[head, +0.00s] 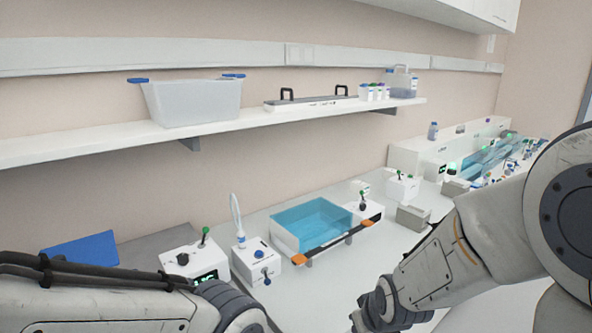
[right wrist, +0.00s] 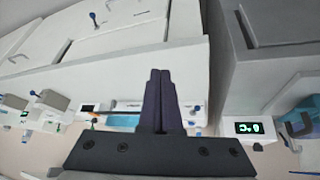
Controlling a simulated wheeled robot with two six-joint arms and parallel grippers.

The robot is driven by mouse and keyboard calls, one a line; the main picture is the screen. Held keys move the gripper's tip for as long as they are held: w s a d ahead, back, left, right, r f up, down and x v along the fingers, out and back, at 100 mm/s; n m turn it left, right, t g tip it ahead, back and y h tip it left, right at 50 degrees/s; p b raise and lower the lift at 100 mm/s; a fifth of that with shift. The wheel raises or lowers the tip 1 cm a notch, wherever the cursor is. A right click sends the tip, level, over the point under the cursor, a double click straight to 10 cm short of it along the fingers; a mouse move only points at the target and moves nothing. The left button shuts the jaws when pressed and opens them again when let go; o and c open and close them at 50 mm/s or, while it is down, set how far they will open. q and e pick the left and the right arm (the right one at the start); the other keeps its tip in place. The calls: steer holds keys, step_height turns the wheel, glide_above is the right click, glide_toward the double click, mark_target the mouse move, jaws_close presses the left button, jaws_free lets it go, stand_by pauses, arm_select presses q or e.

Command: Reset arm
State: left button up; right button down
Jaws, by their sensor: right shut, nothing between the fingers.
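My right gripper (right wrist: 160,78) is shut in the right wrist view, its two dark fingers pressed together with nothing between them. In the head view my right arm comes in from the right and reaches down to the lower middle, in front of the bench; its fingertips cannot be made out there. My left arm lies across the lower left of the head view, and its gripper is out of the picture.
On the bench stand a blue water bath (head: 313,226), a white control box with a green display (head: 195,262), a grey block (head: 413,217) and a long bath at the far right. A shelf (head: 60,150) above holds a translucent bin (head: 195,103).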

steer(key=s+d+m+g+h, duration=0.1)
steer(key=s+d+m+g, duration=0.2)
steer(key=s+d, duration=0.35)
steer(key=s+a+r+n+g+p, duration=0.1)
steer(key=s+a+r+n, duration=0.2)
steer(key=s+a, duration=0.4)
steer(key=s+a+r+n+g+y+p, duration=0.1)
steer(key=s+a+r+n, duration=0.2)
steer(key=s+a, duration=0.4)
steer(key=shift+s+a+r+n+g, duration=0.3)
steer(key=shift+s+r+n+g, duration=0.1)
steer(key=shift+r, duration=0.4)
